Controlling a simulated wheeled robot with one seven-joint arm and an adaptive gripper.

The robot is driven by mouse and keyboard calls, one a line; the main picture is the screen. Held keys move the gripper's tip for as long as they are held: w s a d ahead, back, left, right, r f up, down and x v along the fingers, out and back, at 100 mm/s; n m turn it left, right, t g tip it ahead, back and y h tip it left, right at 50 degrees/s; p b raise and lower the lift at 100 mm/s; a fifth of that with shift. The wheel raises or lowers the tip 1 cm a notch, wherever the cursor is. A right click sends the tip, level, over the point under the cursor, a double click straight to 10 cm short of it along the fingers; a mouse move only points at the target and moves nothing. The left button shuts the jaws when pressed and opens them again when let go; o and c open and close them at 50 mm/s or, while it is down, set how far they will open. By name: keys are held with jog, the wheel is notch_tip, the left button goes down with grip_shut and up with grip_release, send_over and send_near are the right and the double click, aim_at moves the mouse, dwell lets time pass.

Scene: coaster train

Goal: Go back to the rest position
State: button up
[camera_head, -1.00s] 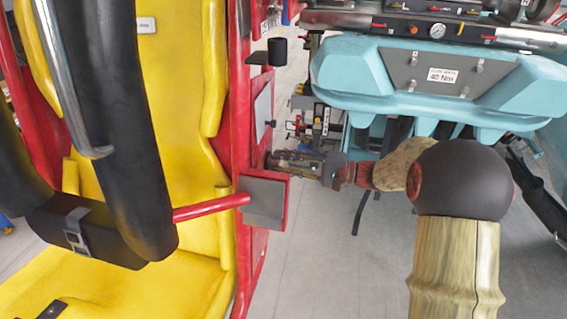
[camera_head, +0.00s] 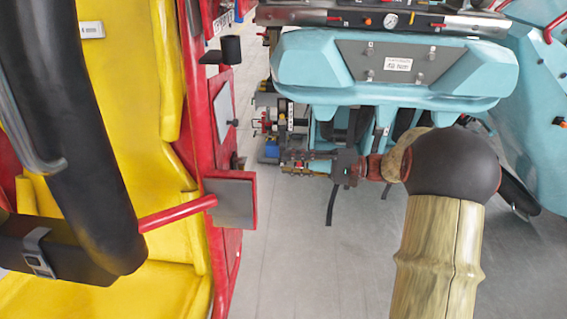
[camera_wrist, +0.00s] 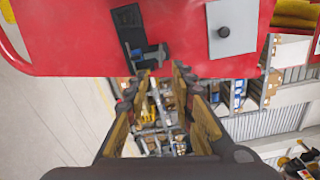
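My gripper (camera_head: 293,163) is in mid-air in the head view, at the end of my arm, with its fingers pointing left toward the red side of the coaster car (camera_head: 222,190). A gap of floor shows between the fingers and the car. In the wrist view my gripper (camera_wrist: 160,80) is open, its two fingers apart with nothing between them. Beyond the fingertips, a red panel of the car (camera_wrist: 80,45) crosses the top, with a black latch-like part (camera_wrist: 135,40) and a grey plate with a dark knob (camera_wrist: 232,28).
A yellow seat (camera_head: 120,140) with a black padded restraint (camera_head: 85,130) fills the left of the head view. A grey plate on a red bracket (camera_head: 232,200) juts toward my arm. A teal machine (camera_head: 300,65) stands behind. The grey floor (camera_head: 310,265) between is clear.

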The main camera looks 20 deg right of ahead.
dwell(0.5)
jog(key=s+a+f+m+g+h, duration=0.1)
jog(key=s+f+m+g+h, duration=0.3)
jog(key=f, duration=0.7)
jog(key=s+a+f+n+g+h, duration=0.25)
jog(key=s+h, duration=0.25)
jog(key=s, duration=0.6)
jog(key=s+a+r+n+t+h, duration=0.3)
jog(key=s+a+r+n+h, duration=0.3)
jog(key=s+r+n, duration=0.3)
notch_tip(320, 180, up, 3)
jog(key=shift+s+a+f+h, duration=0.15)
jog(key=shift+s+a+h, duration=0.15)
jog(key=shift+s+a, duration=0.65)
jog(key=shift+a+n, duration=0.1)
jog(key=shift+n, duration=0.25)
